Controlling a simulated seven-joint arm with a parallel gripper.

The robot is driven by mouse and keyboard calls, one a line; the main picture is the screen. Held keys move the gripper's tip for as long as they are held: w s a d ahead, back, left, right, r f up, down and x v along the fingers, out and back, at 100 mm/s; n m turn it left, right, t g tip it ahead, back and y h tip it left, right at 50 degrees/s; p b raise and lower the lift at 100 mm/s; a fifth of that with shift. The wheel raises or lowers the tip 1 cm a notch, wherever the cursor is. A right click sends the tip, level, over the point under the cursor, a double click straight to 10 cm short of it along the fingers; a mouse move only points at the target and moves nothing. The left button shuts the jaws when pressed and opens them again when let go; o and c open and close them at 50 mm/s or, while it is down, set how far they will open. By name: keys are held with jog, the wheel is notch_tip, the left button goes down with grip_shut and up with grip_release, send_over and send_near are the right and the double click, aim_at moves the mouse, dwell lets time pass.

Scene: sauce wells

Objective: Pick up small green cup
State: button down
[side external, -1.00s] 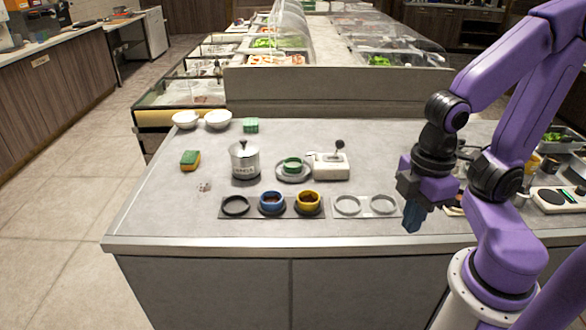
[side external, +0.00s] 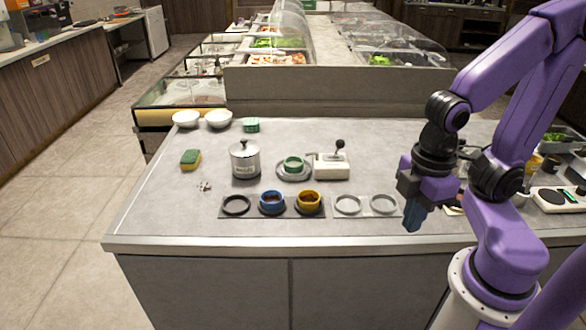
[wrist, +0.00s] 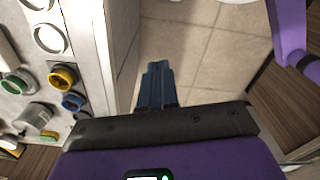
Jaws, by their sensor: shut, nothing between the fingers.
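A small green cup (side external: 293,164) stands on a grey saucer (side external: 282,175) in the middle of the counter in the side external view. It also shows at the left edge of the wrist view (wrist: 10,84). My gripper (side external: 412,220) is at the counter's front right, well to the right of the cup, pointing down. Its fingers are together and empty, and in the wrist view the shut fingers (wrist: 157,85) are over the floor beside the counter edge.
A lidded metal pot (side external: 245,163) and a white lever device (side external: 332,167) flank the saucer. A sponge (side external: 190,160) and white bowls (side external: 186,119) lie farther left.

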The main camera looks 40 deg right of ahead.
jog(key=shift+c, duration=0.8)
grip_release()
jog(key=w+a+r, duration=0.2)
jog(key=w+a, duration=0.1)
jog(key=w, duration=0.4)
jog(key=w+a+r, duration=0.1)
jog(key=w+a, duration=0.1)
jog(key=w, duration=0.5)
jog(key=w+r+n, duration=0.1)
jog(key=w+n, duration=0.1)
jog(key=w, duration=1.1)
jog(key=n+h, duration=0.1)
jog(key=h, duration=0.1)
send_over(293, 158)
jog(key=s+a, duration=0.2)
jog(key=a, duration=0.2)
notch_tip(293, 158, down, 3)
jog(key=f, duration=0.5)
jog(key=d+f, duration=0.1)
jog(key=f, duration=0.5)
jog(key=d+f, duration=0.1)
jog(key=f, duration=0.5)
jog(key=shift+w, duration=0.1)
